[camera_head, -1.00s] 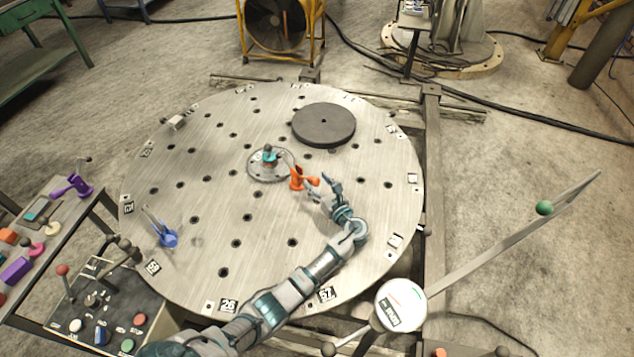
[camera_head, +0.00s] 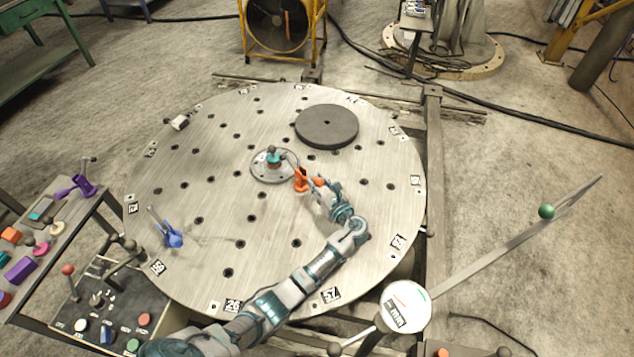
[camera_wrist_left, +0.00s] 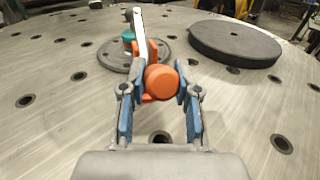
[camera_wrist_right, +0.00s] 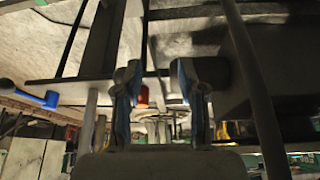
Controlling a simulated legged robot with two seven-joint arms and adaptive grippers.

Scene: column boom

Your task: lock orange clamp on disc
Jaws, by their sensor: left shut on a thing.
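The orange clamp (camera_head: 301,180) stands on the big round metal table, at the near right edge of a small grey disc (camera_head: 262,178). Its pale arm reaches over the disc to a teal tip (camera_head: 273,156) near the disc's middle. In the left wrist view the clamp's round orange end (camera_wrist_left: 161,82) sits between the fingers. My left gripper (camera_head: 318,188) is shut on this orange end; it also shows in the left wrist view (camera_wrist_left: 158,92). My right gripper (camera_wrist_right: 156,80) shows only in its wrist view, fingers apart and empty. Whether the clamp is locked cannot be told.
A dark thick disc (camera_head: 327,126) lies behind the clamp to the right. A blue clamp (camera_head: 172,238) stands at the table's left. A control panel (camera_head: 108,312), a side shelf with a purple clamp (camera_head: 82,186), and a gauge (camera_head: 404,306) with a long lever surround the table.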

